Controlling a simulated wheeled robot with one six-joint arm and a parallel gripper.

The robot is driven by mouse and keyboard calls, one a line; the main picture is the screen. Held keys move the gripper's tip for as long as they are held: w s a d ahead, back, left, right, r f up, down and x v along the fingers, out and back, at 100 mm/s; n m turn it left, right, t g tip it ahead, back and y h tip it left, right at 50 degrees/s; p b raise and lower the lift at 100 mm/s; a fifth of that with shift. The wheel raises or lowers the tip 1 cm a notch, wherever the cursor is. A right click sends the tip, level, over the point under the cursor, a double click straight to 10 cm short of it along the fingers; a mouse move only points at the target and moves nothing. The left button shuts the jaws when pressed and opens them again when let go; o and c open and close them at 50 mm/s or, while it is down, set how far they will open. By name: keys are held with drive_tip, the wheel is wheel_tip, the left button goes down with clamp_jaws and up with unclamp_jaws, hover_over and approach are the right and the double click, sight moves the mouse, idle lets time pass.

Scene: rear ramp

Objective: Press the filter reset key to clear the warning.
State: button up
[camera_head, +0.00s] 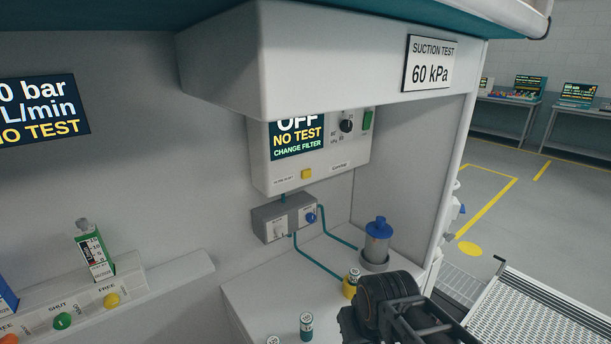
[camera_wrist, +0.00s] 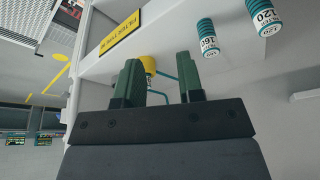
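The suction unit (camera_head: 262,160) hangs on the back wall under a white overhang. Its screen (camera_head: 297,138) reads OFF, NO TEST, CHANGE FILTER. A small yellow key (camera_head: 306,174) sits on its lower front, with a small label to its left that seems to read FILTER RESET. My gripper (camera_wrist: 160,74) shows in the wrist view with two dark green fingers apart and nothing between them. In the head view my dark wrist is at the lower right, below and right of the key, well apart from it; the fingertips are not clear there. The wrist view does not show the key.
A grey valve box (camera_head: 284,217) with teal hoses sits below the unit. A blue-capped jar (camera_head: 377,243) and a yellow holder (camera_head: 350,287) stand on the white counter (camera_head: 262,290) near my wrist. Labelled cylinders (camera_wrist: 207,37) show in the wrist view. A ramp (camera_head: 540,305) lies right.

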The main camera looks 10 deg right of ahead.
clamp_jaws()
idle(1.3)
